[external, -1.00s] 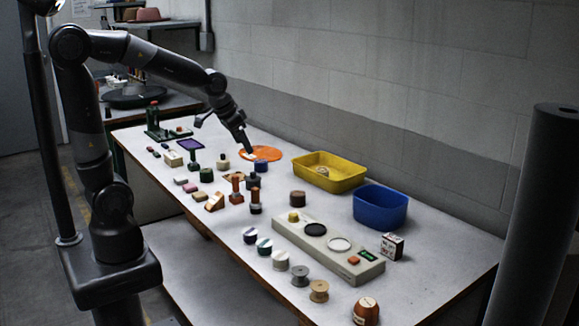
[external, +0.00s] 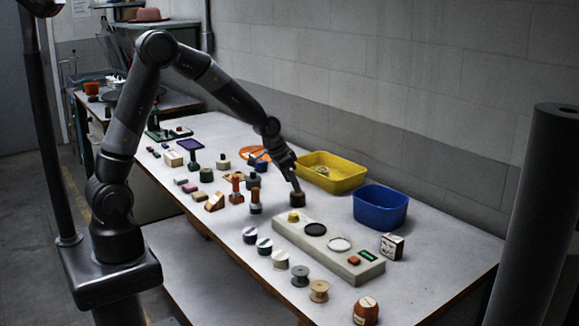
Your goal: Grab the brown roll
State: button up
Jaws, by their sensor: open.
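The jaws are open and the roll still stands on the table.
A yellow bin (external: 333,184) and a blue bin (external: 380,222) stand behind the roll. The pale panel (external: 325,262) with discs and buttons lies in front. Several spools (external: 318,291), stamps (external: 255,207) and small blocks crowd the table to the left and front.

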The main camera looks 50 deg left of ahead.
aim_at(297, 196)
jog(key=shift+x, duration=3.35)
jog(key=c, duration=1.1)
